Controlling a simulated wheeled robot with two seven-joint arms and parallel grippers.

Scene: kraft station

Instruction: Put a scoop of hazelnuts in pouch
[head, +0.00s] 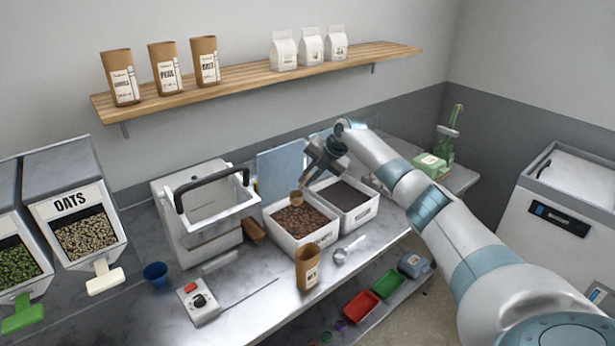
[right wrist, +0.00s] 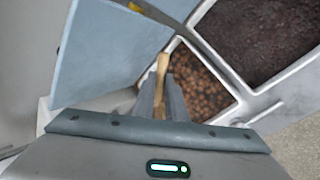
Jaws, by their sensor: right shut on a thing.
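The hazelnuts (head: 303,223) fill a white bin (head: 317,239) on the counter; the nuts also show in the right wrist view (right wrist: 200,82). My right gripper (head: 306,182) is above the back of this bin. It is shut on the handle of a wooden scoop (right wrist: 162,66), whose bowl (head: 297,198) hangs over the nuts. I cannot tell what the scoop holds or whether it touches the nuts. An upright brown paper pouch (head: 307,272) stands on the counter in front of the bin. My left gripper is out of view.
A bin of dark contents (head: 346,192) adjoins on the right, with blue lids (head: 281,170) behind. A metal scoop (head: 347,250) lies right of the pouch. A white machine with a black handle (head: 205,215), a control box (head: 198,303) and a blue cup (head: 155,273) are left.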

